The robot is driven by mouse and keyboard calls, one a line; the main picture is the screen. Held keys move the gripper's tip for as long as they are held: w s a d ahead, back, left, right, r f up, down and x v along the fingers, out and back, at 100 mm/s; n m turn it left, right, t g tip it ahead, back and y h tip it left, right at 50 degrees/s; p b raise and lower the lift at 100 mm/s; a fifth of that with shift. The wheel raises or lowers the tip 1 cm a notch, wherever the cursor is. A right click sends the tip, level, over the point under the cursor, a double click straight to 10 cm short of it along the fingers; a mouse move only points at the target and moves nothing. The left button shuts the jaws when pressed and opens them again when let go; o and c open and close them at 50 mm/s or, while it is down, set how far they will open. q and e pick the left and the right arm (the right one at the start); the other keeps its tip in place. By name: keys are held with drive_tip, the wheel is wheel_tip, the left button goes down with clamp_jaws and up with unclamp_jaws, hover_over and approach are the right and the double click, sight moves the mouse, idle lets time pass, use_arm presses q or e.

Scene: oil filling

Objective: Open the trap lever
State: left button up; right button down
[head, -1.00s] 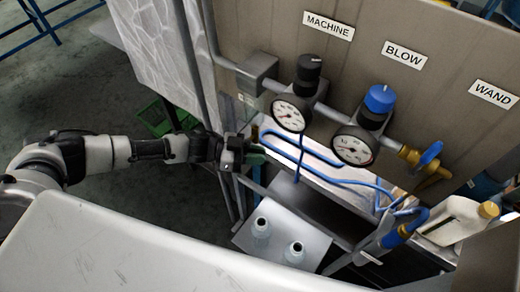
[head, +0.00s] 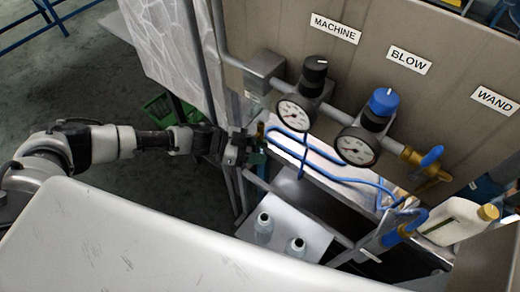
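My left gripper (head: 250,151) reaches in from the left, at the near left edge of the machine. Its fingers are dark and small in the head view, beside a dark green part. I cannot tell whether they are open, shut, or touching that part. I cannot make out the trap lever for certain; the gripper may hide it. My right gripper is not in view.
The machine panel has a black-knobbed gauge (head: 293,113), a blue-knobbed gauge (head: 355,147) and a brass valve (head: 427,163). Two bottles stand on a metal shelf (head: 312,232). A jug (head: 455,221) is at the right. A green crate (head: 160,108) lies behind my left arm.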

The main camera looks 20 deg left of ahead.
use_arm(q)
drive_tip(key=b+v, duration=0.2)
drive_tip(key=v, duration=0.8)
drive_tip(key=shift+a+b, duration=0.3)
drive_tip(key=shift+b, duration=0.05)
drive_tip(key=w+f+n+t+y+b, duration=0.1)
drive_tip(key=w+f+n+t+y, duration=0.25)
drive_tip(key=f, duration=0.65)
drive_tip(key=w+f+n+t+y, duration=0.2)
drive_tip(key=f+n+t+y, duration=0.15)
drive_tip(key=f, duration=0.65)
drive_tip(key=s+a+f+n+g+y, duration=0.25)
drive_tip(key=s+f+y, duration=0.25)
drive_tip(key=s+f, duration=0.8)
drive_tip(key=s+d+f+n+g+y, duration=0.1)
drive_tip(key=s+f+g, duration=0.2)
drive_tip(key=s, duration=1.1)
drive_tip(key=s+d+f+n+g+y, duration=0.1)
drive_tip(key=s+f+g, duration=0.3)
drive_tip(key=s+f, duration=0.6)
drive_tip(key=s+n+b, duration=0.1)
drive_tip(key=s, duration=0.4)
drive_tip(key=shift+s+d+y, duration=0.25)
drive_tip(key=shift+d+y, duration=0.1)
drive_tip(key=shift+y, duration=0.05)
